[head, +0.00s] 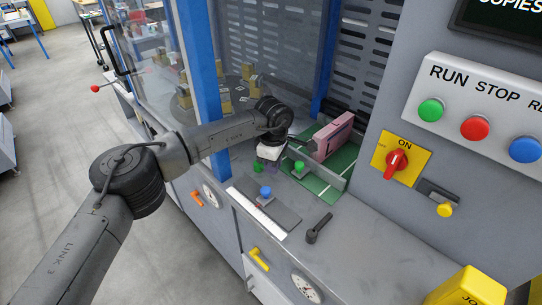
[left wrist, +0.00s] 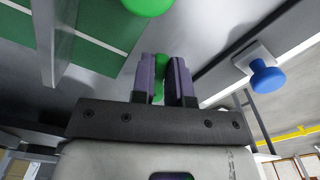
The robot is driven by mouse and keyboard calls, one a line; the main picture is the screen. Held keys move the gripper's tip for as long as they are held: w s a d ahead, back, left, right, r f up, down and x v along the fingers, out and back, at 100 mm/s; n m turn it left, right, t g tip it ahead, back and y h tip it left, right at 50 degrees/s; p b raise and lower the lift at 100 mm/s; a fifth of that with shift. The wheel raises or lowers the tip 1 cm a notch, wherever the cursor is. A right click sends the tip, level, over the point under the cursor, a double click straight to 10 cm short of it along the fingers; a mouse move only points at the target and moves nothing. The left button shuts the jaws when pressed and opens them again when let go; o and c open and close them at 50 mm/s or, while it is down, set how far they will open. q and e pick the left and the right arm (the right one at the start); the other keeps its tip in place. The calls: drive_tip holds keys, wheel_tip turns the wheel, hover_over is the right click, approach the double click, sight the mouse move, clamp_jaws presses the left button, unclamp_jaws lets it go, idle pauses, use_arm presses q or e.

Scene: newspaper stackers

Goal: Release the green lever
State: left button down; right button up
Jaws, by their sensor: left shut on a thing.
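My left gripper (left wrist: 163,80) reaches down to the machine's bed from above. In the left wrist view its two purple fingers are closed on a green piece (left wrist: 159,62), which I take to be the green lever. Only a narrow strip of it shows between the fingers. In the head view my left gripper (head: 270,164) is beside a green knob (head: 299,166), and the held piece is mostly hidden by the gripper. A green knob (left wrist: 148,4) also shows at the top edge of the left wrist view, apart from the fingers. My right gripper is not in view.
A blue knob (head: 265,191) stands on a grey slide close by; it also shows in the left wrist view (left wrist: 268,76). A pink block (head: 333,137) stands on the green bed (head: 341,163). A black handle (head: 319,227) and a blue post (head: 203,90) are near.

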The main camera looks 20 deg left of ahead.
use_arm(q)
drive_tip(key=n+p, duration=0.1)
drive_tip(key=w+n+p, duration=0.1)
drive_tip(key=n, duration=0.1)
drive_tip(key=shift+w+r, duration=0.1)
drive_tip(key=shift+r, duration=0.15)
drive_tip(key=shift+w+a+n+p, duration=0.1)
drive_tip(key=shift+w+n+p, duration=0.25)
drive_tip(key=shift+n+p, duration=0.55)
drive_tip(key=shift+w+a+f+n+p, duration=0.15)
drive_tip(key=shift+w+n+p, duration=0.1)
drive_tip(key=shift+n, duration=0.35)
drive_tip(key=shift+w+a+n+p, duration=0.1)
drive_tip(key=shift+w+n+p, duration=0.1)
drive_tip(key=shift+n, duration=0.4)
drive_tip(key=shift+w+a+n+p, duration=0.15)
drive_tip(key=shift+w+a+n, duration=0.1)
drive_tip(key=shift+n, duration=0.45)
drive_tip(key=shift+w+a+n+p, duration=0.1)
drive_tip(key=shift+w+n+p, duration=0.1)
drive_tip(key=shift+n, duration=0.5)
drive_tip(key=c, duration=1.1)
unclamp_jaws()
drive_tip(key=shift+a+f, duration=0.1)
